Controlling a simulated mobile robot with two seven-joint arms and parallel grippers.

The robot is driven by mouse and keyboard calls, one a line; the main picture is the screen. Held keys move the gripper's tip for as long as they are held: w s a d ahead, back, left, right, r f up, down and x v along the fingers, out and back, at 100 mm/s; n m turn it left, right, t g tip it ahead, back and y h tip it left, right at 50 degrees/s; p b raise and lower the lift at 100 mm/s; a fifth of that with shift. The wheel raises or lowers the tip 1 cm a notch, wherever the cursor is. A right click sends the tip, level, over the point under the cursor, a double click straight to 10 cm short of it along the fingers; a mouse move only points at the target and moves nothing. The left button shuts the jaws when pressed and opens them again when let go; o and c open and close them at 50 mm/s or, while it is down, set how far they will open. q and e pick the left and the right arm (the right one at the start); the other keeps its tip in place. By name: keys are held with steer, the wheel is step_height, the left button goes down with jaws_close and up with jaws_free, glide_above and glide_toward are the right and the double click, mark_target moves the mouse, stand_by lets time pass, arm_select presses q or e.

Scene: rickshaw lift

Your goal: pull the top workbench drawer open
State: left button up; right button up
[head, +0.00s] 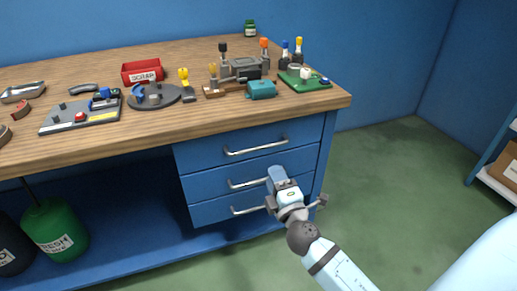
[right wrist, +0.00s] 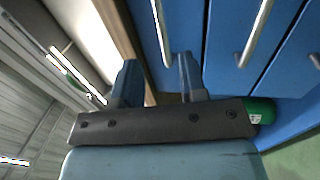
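The blue workbench has a stack of three drawers under its wooden top. The top drawer (head: 205,154) looks shut, and its silver bar handle (head: 256,146) is uncovered. My right gripper (head: 277,176) is in front of the drawers in the head view, below the top handle and overlapping the right end of the middle handle (head: 247,183). In the right wrist view its two fingers (right wrist: 157,82) are apart with nothing between them. The top handle (right wrist: 161,35) shows beyond the gap, apart from the fingers. My left gripper is in neither view.
The wooden benchtop (head: 130,132) overhangs the drawers and carries several tools and parts, including a red scrap bin (head: 142,71). A green canister (head: 54,229) stands under the bench at left. A shelf with a box (head: 505,162) is at far right. Green floor beside the bench is clear.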

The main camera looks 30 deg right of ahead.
mark_target(260, 148)
steer(key=x, duration=1.1)
jaws_close()
